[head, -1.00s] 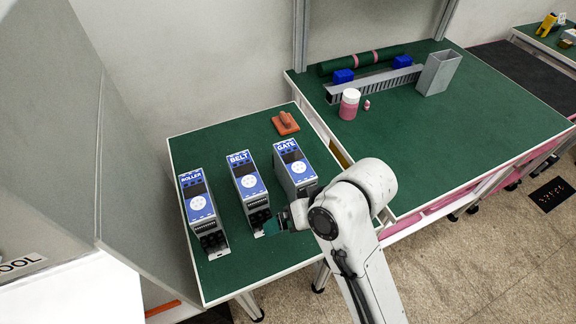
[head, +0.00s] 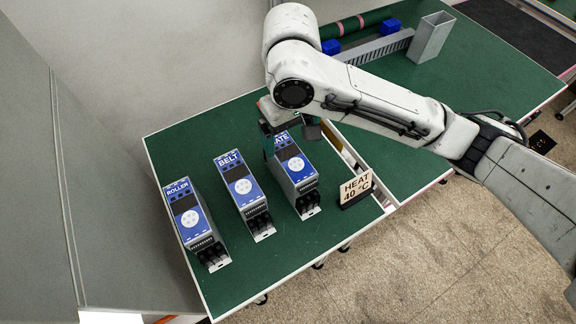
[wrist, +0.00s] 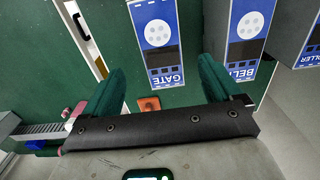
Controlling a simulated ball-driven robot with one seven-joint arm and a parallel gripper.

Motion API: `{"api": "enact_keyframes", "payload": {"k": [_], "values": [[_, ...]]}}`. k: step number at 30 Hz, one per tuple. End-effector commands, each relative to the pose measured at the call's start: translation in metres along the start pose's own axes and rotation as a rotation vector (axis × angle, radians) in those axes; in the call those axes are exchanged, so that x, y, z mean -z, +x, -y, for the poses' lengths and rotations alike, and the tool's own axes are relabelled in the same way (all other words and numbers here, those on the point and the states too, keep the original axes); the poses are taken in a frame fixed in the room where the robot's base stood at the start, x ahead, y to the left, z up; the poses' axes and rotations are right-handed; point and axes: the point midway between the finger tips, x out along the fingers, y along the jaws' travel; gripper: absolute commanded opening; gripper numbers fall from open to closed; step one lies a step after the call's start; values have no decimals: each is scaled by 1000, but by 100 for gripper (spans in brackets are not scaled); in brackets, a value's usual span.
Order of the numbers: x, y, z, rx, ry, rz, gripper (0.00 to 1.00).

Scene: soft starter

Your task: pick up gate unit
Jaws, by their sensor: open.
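The gate unit (head: 292,163) is a grey box with a blue, white-dialled front, standing on the green table. It is the rightmost of three similar units. My gripper (head: 290,136) is over its far, labelled end and partly hides the label. In the wrist view the gripper (wrist: 164,66) is open, with one green finger on each side of the gate unit (wrist: 156,42). Nothing is held. I cannot tell how far the fingertips are above or beside the unit's sides.
The belt unit (head: 242,190) stands just left of the gate unit, and the roller unit (head: 190,220) stands farther left. A "HEAT 40 °C" sign (head: 356,188) is at the right table edge. An orange object (wrist: 149,104) lies beyond the gate unit. The front of the table is clear.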

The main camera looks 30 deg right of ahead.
Motion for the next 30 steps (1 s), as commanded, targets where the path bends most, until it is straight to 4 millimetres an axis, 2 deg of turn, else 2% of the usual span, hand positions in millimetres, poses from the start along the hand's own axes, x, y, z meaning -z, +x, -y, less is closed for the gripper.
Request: {"api": "enact_keyframes", "payload": {"k": [3, 9, 14, 22, 25, 30], "values": [[-1, 22, 1, 4, 1, 3, 92], [0, 42, 1, 2, 0, 0, 92], [-1, 50, 1, 1, -1, -1, 92], [-5, 86, 1, 1, -1, 0, 92], [-4, 95, 1, 1, -2, -2, 92], [-4, 98, 2, 3, -2, -3, 92]]}}
